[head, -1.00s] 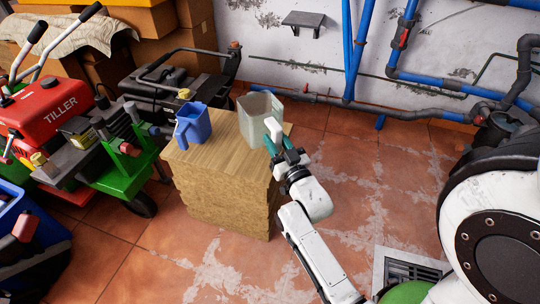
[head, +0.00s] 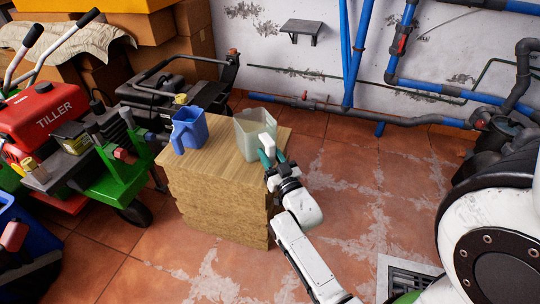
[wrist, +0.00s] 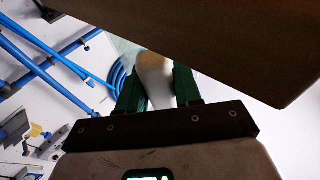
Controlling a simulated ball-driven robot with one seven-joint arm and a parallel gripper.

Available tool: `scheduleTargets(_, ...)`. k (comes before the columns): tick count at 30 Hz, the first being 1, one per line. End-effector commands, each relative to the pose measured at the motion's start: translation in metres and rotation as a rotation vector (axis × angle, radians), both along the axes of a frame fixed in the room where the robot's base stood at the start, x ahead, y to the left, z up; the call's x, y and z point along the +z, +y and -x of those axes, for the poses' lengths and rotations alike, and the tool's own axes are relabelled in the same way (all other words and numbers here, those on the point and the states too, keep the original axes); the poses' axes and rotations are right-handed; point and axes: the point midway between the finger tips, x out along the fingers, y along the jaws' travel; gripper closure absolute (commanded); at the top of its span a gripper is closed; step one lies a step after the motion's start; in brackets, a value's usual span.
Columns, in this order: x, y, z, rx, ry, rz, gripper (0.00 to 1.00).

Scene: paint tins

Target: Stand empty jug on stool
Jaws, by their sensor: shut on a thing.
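A pale, translucent jug (head: 252,136) is upright at the right side of the wooden, block-like stool (head: 215,160). Its base overlaps the stool top in the head view; I cannot tell whether it touches. My gripper (head: 267,154) is shut on the jug's white handle, which also shows between the green fingers in the wrist view (wrist: 154,80). A blue jug (head: 189,131) stands upright on the left part of the stool top, apart from the pale jug. The contents of both jugs are hard to make out.
A red and green tiller (head: 55,115) stands left of the stool, with black machinery (head: 180,80) behind it. Blue pipes (head: 430,85) and a small shelf (head: 302,27) are on the wall. Tiled floor to the right is clear, except for a floor grate (head: 408,275).

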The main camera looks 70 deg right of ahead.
Motion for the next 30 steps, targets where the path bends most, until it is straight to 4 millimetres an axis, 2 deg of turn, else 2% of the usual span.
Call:
scheduleTargets(1,-0.002,0.000,0.000,0.000,-0.001,0.001,1.00)
scheduleTargets(2,-0.002,0.000,0.000,0.000,0.000,0.000,0.64)
scheduleTargets(9,-0.001,0.000,0.000,0.000,0.000,0.000,0.41)
scheduleTargets(20,0.000,0.003,0.003,0.000,0.002,-0.001,0.41)
scheduleTargets(30,-0.014,0.043,0.050,0.001,0.003,-0.002,0.41)
